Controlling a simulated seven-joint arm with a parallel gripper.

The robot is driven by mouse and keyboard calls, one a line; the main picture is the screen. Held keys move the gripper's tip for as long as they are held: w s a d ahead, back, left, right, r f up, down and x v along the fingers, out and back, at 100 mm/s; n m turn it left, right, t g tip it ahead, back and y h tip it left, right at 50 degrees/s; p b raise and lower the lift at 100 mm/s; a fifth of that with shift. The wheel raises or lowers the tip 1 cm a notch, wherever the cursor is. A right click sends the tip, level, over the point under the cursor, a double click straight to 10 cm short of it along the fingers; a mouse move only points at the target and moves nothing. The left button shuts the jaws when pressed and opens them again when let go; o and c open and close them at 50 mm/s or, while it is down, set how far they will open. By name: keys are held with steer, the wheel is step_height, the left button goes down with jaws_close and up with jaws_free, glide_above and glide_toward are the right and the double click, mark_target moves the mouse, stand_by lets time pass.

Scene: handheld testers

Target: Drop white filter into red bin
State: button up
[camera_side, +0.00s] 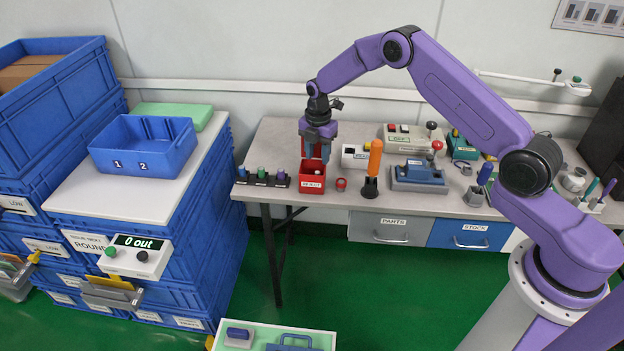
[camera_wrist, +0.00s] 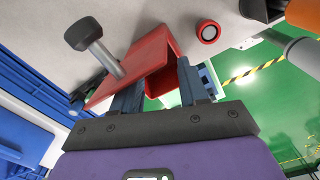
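My gripper (camera_side: 317,156) points down just above the red bin (camera_side: 312,181), which has a white REJECT label on its front. In the wrist view, my gripper (camera_wrist: 160,78) has its two fingers apart, with the red bin (camera_wrist: 158,84) seen between and beyond them. I see nothing held between the fingers. I cannot make out a white filter in either view; the inside of the bin is mostly hidden.
A rack of small coloured-top pieces (camera_side: 262,178) stands left of the bin. A red ring-like piece (camera_side: 341,184), an orange-handled tool (camera_side: 374,165) and a white labelled box (camera_side: 354,156) stand to the right. A grey rod with a black knob (camera_wrist: 95,45) shows near the fingers.

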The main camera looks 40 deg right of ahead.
step_height(320, 180, up, 18)
steer(key=shift+f, duration=0.25)
stand_by(0.3)
steer(key=s+a+r+m, duration=0.25)
steer(key=s+a, duration=0.35)
steer(key=s, duration=0.5)
steer(key=s+a+r+m, duration=0.25)
steer(key=s+a, duration=0.25)
steer(key=s, duration=0.5)
steer(key=s+d+f+m, duration=0.1)
steer(key=s+d+m, duration=0.1)
steer(key=s, duration=1)
steer(key=s+d+f+m, duration=0.1)
steer(key=s+d, duration=0.4)
steer(key=s, duration=0.7)
steer(key=shift+s+f+m, duration=0.15)
steer(key=shift+s+m, duration=0.15)
steer(key=shift+m, duration=0.6)
